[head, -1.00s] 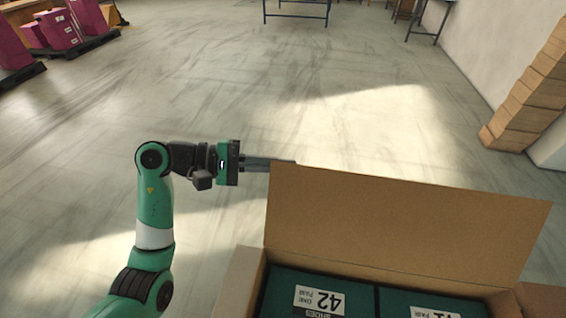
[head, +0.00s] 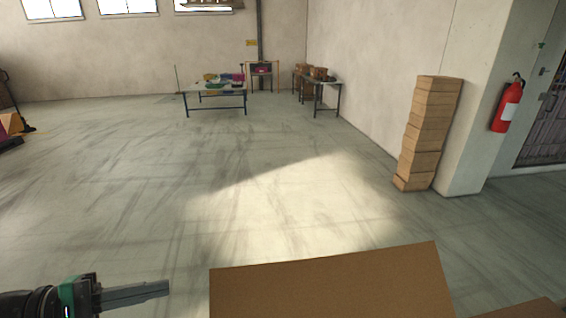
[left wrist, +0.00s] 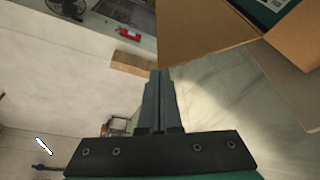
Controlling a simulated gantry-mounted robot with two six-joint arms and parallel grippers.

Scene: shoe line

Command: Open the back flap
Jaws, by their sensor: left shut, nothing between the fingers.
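The back flap (head: 330,284) of the cardboard box stands raised at the bottom of the head view; the rest of the box is mostly out of the picture. My left gripper (head: 166,288) is left of the flap, its shut, empty fingers pointing toward it with a visible gap. In the left wrist view the shut fingers (left wrist: 159,75) show at the centre, with a brown flap (left wrist: 200,35) just beyond and to their right. A corner of a dark green shoebox (left wrist: 262,12) shows inside the box. My right gripper is not in view.
Another flap edge (head: 525,310) shows at the bottom right. A tall stack of brown cartons (head: 428,135) stands by the wall, with a red fire extinguisher (head: 507,105) beside it. Tables (head: 215,88) stand far back. The floor behind the box is clear.

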